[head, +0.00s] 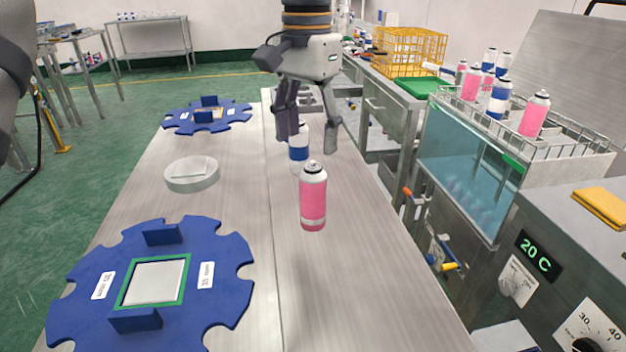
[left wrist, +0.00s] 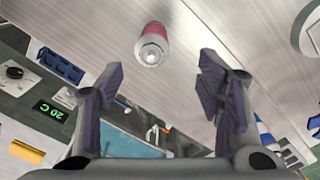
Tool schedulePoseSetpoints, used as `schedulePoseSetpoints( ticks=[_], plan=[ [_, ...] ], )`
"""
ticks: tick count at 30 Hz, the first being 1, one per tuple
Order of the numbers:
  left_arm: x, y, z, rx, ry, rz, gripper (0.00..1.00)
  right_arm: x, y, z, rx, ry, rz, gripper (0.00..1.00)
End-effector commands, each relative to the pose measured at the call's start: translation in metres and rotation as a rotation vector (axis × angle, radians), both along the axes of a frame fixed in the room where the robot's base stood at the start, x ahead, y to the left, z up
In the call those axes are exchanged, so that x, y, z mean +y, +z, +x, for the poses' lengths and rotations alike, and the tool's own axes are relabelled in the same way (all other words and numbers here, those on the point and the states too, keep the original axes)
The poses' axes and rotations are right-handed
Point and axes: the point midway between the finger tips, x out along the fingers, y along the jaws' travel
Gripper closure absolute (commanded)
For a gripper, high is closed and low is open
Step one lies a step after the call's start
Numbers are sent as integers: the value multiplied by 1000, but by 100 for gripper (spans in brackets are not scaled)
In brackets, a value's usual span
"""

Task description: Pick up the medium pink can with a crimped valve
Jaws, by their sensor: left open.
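A pink can (head: 313,199) with a white shoulder and a small valve on top stands upright on the grey metal table (head: 335,290). It also shows in the left wrist view (left wrist: 152,46), beyond the gap between the fingertips and touching neither. Its crimp is too small to judge. My left gripper (head: 308,140) is open and empty, pointing down behind the pink can in the head view; its two fingers also show in the left wrist view (left wrist: 160,72). A blue-and-white can (head: 299,150) stands behind the pink can, partly hidden by a finger. My right gripper is not in view.
A blue notched fixture (head: 228,255) lies at the table's front left, another (head: 178,122) at the far end. A white round dish (head: 192,178) lies between them. Right of the table, a water tank (head: 465,165) carries a rack of pink and blue cans (head: 534,115). The table's front right is clear.

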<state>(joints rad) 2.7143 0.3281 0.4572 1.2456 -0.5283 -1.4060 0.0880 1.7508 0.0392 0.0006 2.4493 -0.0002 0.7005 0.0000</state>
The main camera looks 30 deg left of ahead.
Motion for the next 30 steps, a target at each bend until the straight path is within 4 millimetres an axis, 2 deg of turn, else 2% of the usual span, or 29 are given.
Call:
schedulePoseSetpoints(
  ticks=[6,13,18,21,27,30],
  plan=[
    [-1,-44,-1,6,-1,-2,40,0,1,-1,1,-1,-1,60],
    [-2,-77,-1,4,-1,-1,40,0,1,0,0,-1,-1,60],
    [-6,-110,-2,4,0,-1,40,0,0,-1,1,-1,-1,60],
    [-5,-119,-1,0,0,-1,40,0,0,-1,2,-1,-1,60],
    [-5,-119,-1,-1,0,0,40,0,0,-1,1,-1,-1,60],
    [-5,-119,-1,-1,0,0,62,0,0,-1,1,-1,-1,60]
  ],
)
